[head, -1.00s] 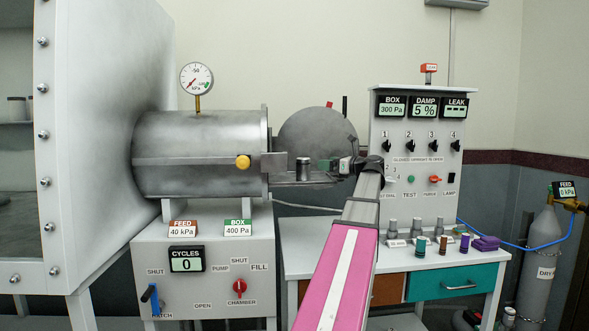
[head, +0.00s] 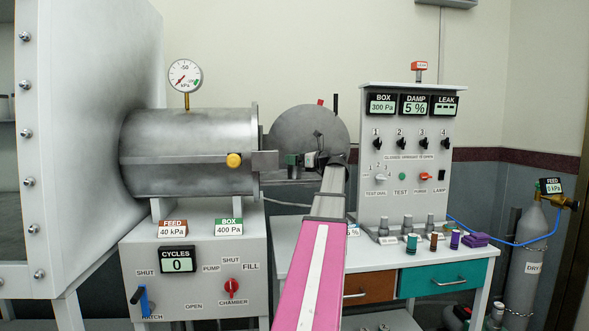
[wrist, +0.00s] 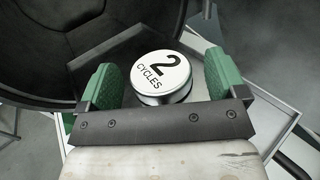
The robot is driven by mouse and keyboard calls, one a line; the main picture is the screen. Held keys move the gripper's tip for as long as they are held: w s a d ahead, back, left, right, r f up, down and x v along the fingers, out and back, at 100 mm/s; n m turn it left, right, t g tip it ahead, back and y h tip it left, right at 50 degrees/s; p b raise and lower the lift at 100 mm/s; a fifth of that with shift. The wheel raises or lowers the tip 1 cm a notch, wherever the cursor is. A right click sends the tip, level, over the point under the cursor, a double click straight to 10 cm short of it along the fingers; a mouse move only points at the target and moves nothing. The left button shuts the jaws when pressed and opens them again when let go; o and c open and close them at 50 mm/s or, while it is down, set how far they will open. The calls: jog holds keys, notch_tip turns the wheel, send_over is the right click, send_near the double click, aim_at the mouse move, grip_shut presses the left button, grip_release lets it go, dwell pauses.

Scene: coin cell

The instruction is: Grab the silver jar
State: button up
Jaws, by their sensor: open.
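The silver jar (wrist: 163,98) shows in the wrist view, with a white lid marked "2 CYCLES". It stands between the two green finger pads of my gripper (wrist: 160,74), with a visible gap on each side. My gripper is open. In the head view my gripper (head: 306,160) is at the sliding tray in front of the round chamber door. I cannot clearly make out the jar there among the fingers.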

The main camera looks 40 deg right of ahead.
jog(key=shift+w+a, duration=0.2)
jog(key=shift+w, duration=0.35)
jog(key=c, duration=1.1)
jog(key=shift+o, duration=0.2)
jog(key=shift+r, duration=0.5)
notch_tip(320, 180, up, 4)
jog(key=shift+f, duration=0.25)
jog(key=s+a+r, duration=0.4)
jog(key=a+r, duration=0.2)
jog(key=a, duration=0.4)
jog(key=shift+s+a+r, duration=0.25)
jog(key=shift+a, duration=0.15)
